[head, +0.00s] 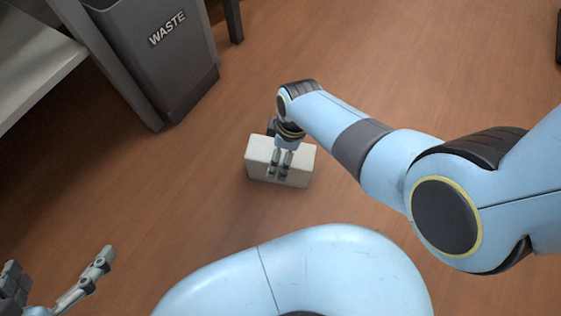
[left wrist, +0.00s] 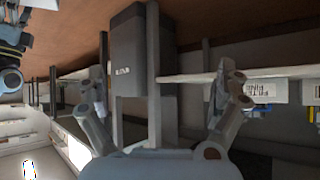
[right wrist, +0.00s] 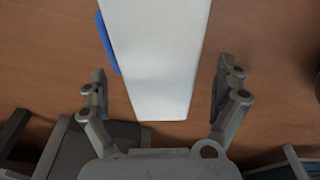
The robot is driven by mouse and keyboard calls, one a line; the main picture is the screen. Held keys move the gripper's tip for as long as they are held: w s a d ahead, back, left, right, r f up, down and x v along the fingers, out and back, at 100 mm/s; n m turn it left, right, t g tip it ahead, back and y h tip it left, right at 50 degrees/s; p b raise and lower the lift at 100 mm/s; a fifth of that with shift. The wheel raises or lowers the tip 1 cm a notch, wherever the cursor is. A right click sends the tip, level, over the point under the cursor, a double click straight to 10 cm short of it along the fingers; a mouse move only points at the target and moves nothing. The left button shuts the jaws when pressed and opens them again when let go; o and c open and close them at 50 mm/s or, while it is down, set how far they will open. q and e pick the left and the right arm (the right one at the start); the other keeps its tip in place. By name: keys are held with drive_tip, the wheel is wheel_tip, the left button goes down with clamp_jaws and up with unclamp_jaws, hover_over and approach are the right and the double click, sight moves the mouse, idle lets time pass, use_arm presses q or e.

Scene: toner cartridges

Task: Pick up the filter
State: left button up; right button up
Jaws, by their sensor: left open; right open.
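A white block (head: 257,163), which I take to be the filter, lies on the wooden floor near the middle of the head view. In the right wrist view the white block (right wrist: 158,60) fills the top centre, with a blue part on its left side. My right gripper (head: 281,172) is open over the block. In the right wrist view its fingers show on either side of the block's near end, with gaps on both sides. My left gripper (head: 57,268) is open and empty at the lower left of the head view, away from the block.
A grey bin marked WASTE (head: 160,55) stands at the upper left, beside a light shelf or tabletop (head: 30,60). The floor (head: 400,70) around the block is clear. Shelves with labelled boxes (left wrist: 260,92) show in the left wrist view.

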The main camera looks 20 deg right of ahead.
wheel_tip(320, 180, down, 2)
drive_tip(key=shift+f+b, duration=0.15)
drive_tip(key=shift+b, duration=0.7)
drive_tip(key=shift+a+f+b, duration=0.1)
drive_tip(key=shift+f+b, duration=0.3)
drive_tip(key=shift+b, duration=0.05)
use_arm(q)
drive_tip(key=w+d+r+t, duration=0.1)
drive_tip(key=w+r+t, duration=0.3)
drive_tip(key=r, duration=0.3)
drive_tip(key=w+d+r+m+t+h+b, duration=0.1)
drive_tip(key=w+r+t, duration=0.4)
drive_tip(key=r, duration=0.2)
drive_tip(key=shift+h, duration=0.3)
use_arm(e)
drive_tip(key=shift+w+f, duration=0.15)
drive_tip(key=shift+f, duration=0.3)
drive_tip(key=shift+f, duration=0.25)
drive_tip(key=c, duration=1.4)
